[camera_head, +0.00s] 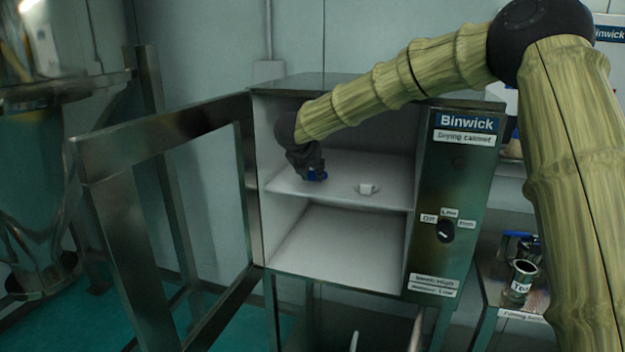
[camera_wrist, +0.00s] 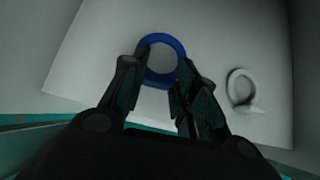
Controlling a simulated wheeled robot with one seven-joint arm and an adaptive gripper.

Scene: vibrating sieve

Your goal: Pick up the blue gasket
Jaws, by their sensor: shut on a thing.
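The blue gasket (camera_wrist: 176,45) is a ring between my fingertips in the wrist view. My gripper (camera_wrist: 160,72) is shut on it, with one finger at each side of the ring. In the head view my gripper (camera_head: 311,176) is inside the drying cabinet over its middle shelf (camera_head: 340,192). Only a small patch of the blue gasket (camera_head: 318,176) shows there, below the dark fingers. I cannot tell whether the ring still touches the shelf.
A white gasket (camera_wrist: 241,89) lies on the shelf to the right, and also shows in the head view (camera_head: 367,189). The cabinet door (camera_head: 160,125) stands open at the left. The control panel (camera_head: 458,200) borders the right side. The lower compartment (camera_head: 340,245) looks empty.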

